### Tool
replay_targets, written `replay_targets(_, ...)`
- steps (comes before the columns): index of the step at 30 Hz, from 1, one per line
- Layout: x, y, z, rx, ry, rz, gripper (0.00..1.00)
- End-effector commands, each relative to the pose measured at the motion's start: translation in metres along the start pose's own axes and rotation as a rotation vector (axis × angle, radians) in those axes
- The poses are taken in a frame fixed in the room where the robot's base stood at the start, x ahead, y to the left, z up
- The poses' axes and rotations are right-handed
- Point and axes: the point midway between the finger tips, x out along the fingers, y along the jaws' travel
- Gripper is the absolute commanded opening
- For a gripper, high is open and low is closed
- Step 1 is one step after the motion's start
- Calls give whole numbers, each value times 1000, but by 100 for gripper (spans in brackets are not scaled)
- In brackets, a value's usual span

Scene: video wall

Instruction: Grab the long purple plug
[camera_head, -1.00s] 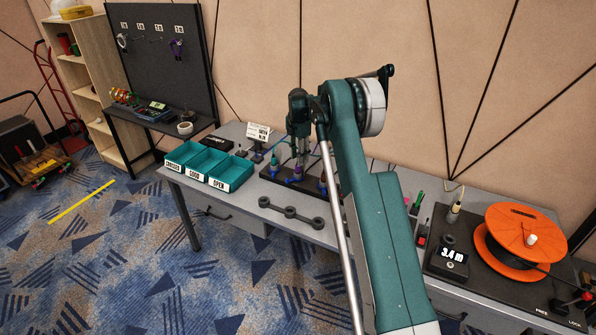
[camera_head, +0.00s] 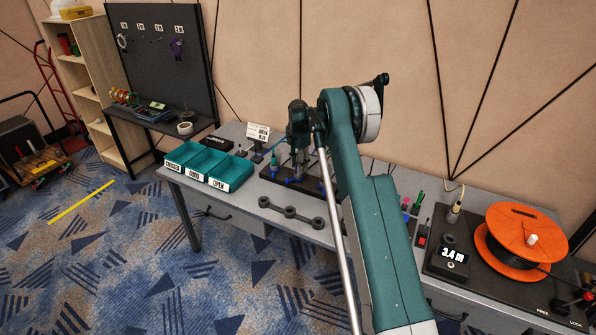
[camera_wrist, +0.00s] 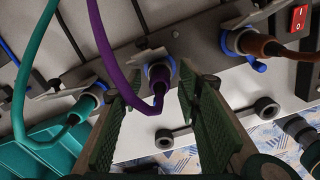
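The purple plug (camera_wrist: 158,76) sits in a socket, straight ahead in the wrist view. Its purple cable (camera_wrist: 104,45) loops from the top of the picture down to the plug's near end. My gripper (camera_wrist: 153,92) is open, with one ridged finger on each side of the plug's near part; I cannot tell whether either touches it. In the head view my gripper (camera_head: 298,174) is down at the dark socket block (camera_head: 268,174) on the table and hides the purple plug.
A teal plug (camera_wrist: 78,106) with a looping cable is close on the left, and a brown plug (camera_wrist: 262,45) is on the right. A grey three-ring bar (camera_head: 291,212) lies in front of the block. Teal bins (camera_head: 194,163) stand left; an orange reel (camera_head: 520,241) stands right.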

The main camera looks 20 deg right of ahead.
Motion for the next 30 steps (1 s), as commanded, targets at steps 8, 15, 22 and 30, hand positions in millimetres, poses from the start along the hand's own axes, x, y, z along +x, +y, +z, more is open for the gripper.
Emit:
replay_targets(8, 0, 0, 0, 0, 0, 0, 34)
replay_targets(15, 0, 0, 0, 0, 0, 0, 20)
replay_targets(22, 0, 0, 0, 0, 0, 0, 4)
replay_targets(30, -3, 0, 0, 0, 0, 0, 4)
